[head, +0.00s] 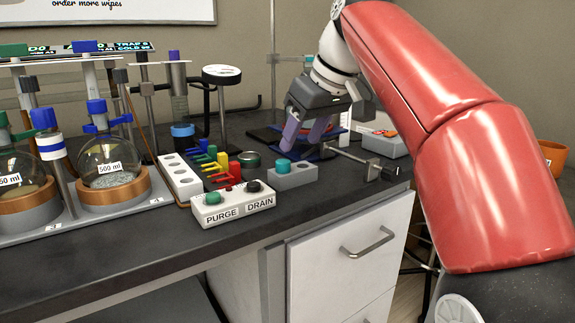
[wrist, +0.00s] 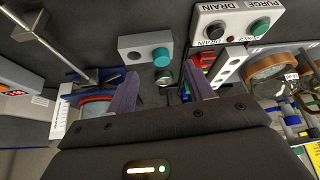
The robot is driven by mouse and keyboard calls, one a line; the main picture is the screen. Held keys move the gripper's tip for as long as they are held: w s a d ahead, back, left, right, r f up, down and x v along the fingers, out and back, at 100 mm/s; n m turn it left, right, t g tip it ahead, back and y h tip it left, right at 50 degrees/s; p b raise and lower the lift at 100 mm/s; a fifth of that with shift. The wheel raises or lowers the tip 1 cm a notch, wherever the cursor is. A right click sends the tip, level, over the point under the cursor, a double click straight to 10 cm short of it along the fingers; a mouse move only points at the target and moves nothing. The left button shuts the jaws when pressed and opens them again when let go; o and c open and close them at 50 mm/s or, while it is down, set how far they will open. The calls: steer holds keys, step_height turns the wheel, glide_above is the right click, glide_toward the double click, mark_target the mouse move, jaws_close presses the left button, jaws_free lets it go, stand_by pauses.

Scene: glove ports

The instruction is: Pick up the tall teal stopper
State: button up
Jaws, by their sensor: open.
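The teal stopper (head: 284,166) stands upright in a small grey block (head: 300,179) near the bench's front edge. In the wrist view it shows as a teal disc (wrist: 161,56) at one end of the block (wrist: 144,43), beside a dark round hole or cap. My gripper (head: 305,143) is open, with purple fingers pointing down. In the head view it hangs above and behind the block, apart from the stopper. In the wrist view the stopper lies beyond the gap between my fingertips (wrist: 163,83). Nothing is between the fingers.
The PURGE/DRAIN box (head: 232,204) stands left of the block. A dark round jar (head: 249,160) and a rack with coloured clips (head: 211,165) are close behind. A metal rod with a clamp (head: 368,168) lies to the right. Flasks (head: 112,158) stand at the left.

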mark_target(283, 161)
steer(key=shift+n, duration=0.3)
steer(key=x, duration=0.2)
steer(key=b+x, duration=0.1)
steer(key=x, duration=0.1)
steer(key=w+a+b+x, duration=0.1)
steer(key=x, duration=0.2)
steer(key=shift+r, duration=0.25)
steer(key=shift+c, duration=0.4)
steer(key=c, duration=1)
